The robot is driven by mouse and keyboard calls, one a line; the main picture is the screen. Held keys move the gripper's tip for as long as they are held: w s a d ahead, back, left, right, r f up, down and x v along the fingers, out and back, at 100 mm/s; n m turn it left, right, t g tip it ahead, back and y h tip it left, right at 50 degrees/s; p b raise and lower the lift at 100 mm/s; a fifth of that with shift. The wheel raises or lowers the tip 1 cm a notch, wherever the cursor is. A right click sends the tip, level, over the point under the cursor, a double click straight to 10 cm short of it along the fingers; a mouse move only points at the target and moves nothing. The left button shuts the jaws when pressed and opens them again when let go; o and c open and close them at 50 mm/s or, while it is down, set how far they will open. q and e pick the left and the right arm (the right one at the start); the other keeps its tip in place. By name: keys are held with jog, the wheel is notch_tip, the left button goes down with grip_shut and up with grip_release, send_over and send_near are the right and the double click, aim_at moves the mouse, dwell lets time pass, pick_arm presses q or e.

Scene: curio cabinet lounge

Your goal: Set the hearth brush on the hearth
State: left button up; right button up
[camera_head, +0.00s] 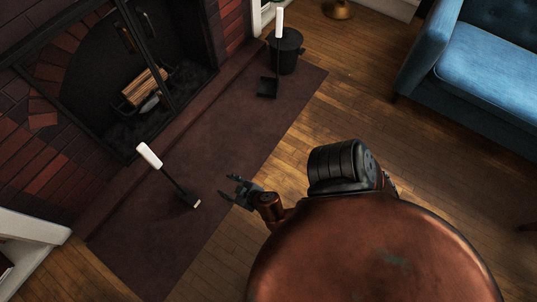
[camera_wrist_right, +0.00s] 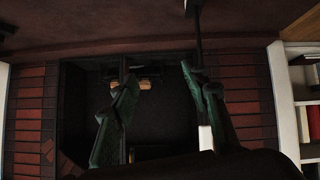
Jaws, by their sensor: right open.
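The hearth brush has a white handle (camera_head: 148,155), a thin dark rod and a small head with a pale edge (camera_head: 196,203). It appears to stand upright or nearly so, head down, on the dark reddish hearth (camera_head: 238,105). My right gripper (camera_head: 229,191) is open and empty, a little right of the brush head in the head view. In the right wrist view its two fingers (camera_wrist_right: 155,95) are spread. There the brush's rod (camera_wrist_right: 198,35) and white handle (camera_wrist_right: 206,138) show by the right finger, which partly covers them; contact cannot be told. My left gripper is not in view.
A black shovel (camera_head: 267,88) with a white handle stands by a dark bucket (camera_head: 287,50) at the hearth's far end. The fireplace with logs (camera_head: 144,87) is behind the hearth. A blue sofa (camera_head: 490,60) stands at right. The wood floor between is clear.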

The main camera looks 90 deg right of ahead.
jog(key=s+a+f+n+g+y, duration=0.2)
jog(key=s+a+f+y, duration=0.1)
jog(key=s+a, duration=0.5)
jog(key=s+a+f+n+g+y, duration=0.1)
jog(key=s+a+f+n+y, duration=0.1)
jog(key=s+a+y, duration=0.4)
jog(key=s+a+f, duration=0.1)
jog(key=s+a, duration=0.2)
jog(key=a, duration=0.2)
jog(key=shift+f+n+g, duration=0.35)
jog(key=shift+n+g, duration=0.05)
